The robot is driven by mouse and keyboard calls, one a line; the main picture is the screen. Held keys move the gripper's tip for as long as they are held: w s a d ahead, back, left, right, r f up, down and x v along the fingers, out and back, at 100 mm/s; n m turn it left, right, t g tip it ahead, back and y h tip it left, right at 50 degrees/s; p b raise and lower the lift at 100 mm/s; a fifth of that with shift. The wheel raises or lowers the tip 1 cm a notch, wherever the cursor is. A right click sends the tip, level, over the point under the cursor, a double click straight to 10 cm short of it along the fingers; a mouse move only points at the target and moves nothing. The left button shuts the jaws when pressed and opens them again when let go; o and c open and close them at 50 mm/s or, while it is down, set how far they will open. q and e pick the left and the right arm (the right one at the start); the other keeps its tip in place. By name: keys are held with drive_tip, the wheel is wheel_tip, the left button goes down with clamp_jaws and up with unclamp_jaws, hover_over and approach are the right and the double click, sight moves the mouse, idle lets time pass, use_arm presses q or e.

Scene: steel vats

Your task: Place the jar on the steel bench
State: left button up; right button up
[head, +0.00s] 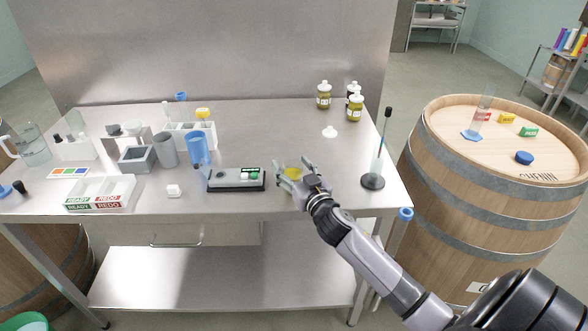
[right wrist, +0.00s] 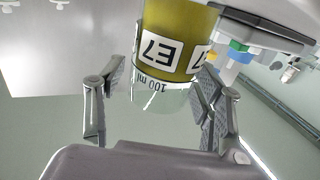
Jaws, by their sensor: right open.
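My right gripper (head: 292,178) is above the front part of the steel bench (head: 285,125), just right of a grey device. Its fingers (right wrist: 160,100) are open, one on each side of a glass jar (right wrist: 175,40) with olive-yellow contents, an "E7" label and a "100 ml" mark. The jar's lettering is upside down in the right wrist view. In the head view only a yellow patch of it (head: 293,171) shows between the fingers; its base is hidden. My left gripper is not in view.
A grey device with a green display (head: 236,180) is left of the gripper. A stand with a thin rod (head: 373,181) is to its right. A white lid-like piece (head: 330,132) lies behind. Racks and cups fill the left side. A barrel (head: 500,160) stands right.

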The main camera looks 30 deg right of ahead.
drive_tip(key=shift+s+r, duration=0.1)
drive_tip(key=s+a+b, duration=0.1)
drive_tip(key=s, duration=1)
drive_tip(key=shift+s+a+b, duration=0.35)
drive_tip(key=shift+s+a, duration=0.05)
